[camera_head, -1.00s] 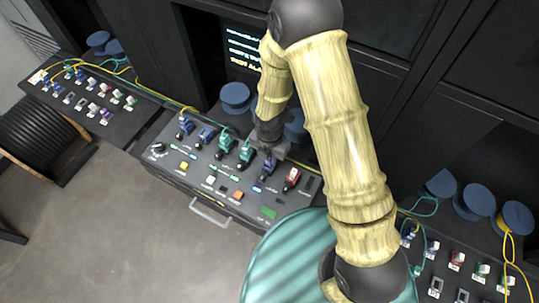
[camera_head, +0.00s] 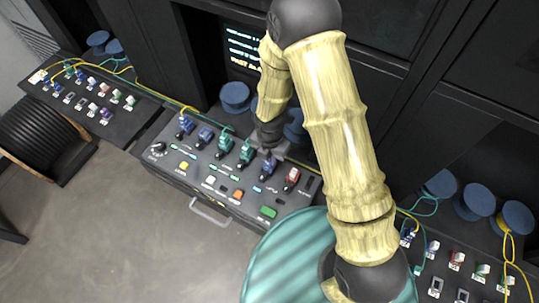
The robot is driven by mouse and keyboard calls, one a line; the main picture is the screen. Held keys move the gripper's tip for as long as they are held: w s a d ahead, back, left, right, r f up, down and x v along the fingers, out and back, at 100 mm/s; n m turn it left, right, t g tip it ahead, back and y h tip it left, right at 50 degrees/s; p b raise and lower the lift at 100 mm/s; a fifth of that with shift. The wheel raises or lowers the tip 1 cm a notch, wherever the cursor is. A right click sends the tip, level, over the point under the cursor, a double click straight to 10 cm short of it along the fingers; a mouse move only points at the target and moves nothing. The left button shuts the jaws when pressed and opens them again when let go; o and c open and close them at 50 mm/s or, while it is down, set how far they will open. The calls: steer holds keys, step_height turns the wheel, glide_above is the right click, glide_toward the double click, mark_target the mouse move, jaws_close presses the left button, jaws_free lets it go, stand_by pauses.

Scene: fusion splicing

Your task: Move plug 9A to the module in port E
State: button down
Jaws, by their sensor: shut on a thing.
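My gripper (camera_head: 270,148) is low over the right half of the black splicing console (camera_head: 173,172). It is shut on a small blue piece (camera_head: 268,167) at the console top; I cannot tell whether this is plug 9A. Teal pieces (camera_head: 226,144) stand just left of the gripper and a red-and-white piece (camera_head: 291,178) just right. Dark blue pieces (camera_head: 205,136) sit farther left. Labels and port letters are too small to read, so port E cannot be picked out. My arm hides part of the console's back right.
A left rack panel (camera_head: 75,98) and a right rack panel (camera_head: 455,272) hold several small coloured plugs and modules. Blue spools (camera_head: 235,96) and thin yellow and teal cables lie behind. A lit screen (camera_head: 240,48) stands at the back. A striped teal round surface (camera_head: 285,262) is in front.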

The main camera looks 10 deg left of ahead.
steer(key=shift+f, duration=0.25)
steer(key=c, duration=1.3)
jaws_free()
steer(key=shift+o, duration=0.2)
step_height(320, 180, up, 12)
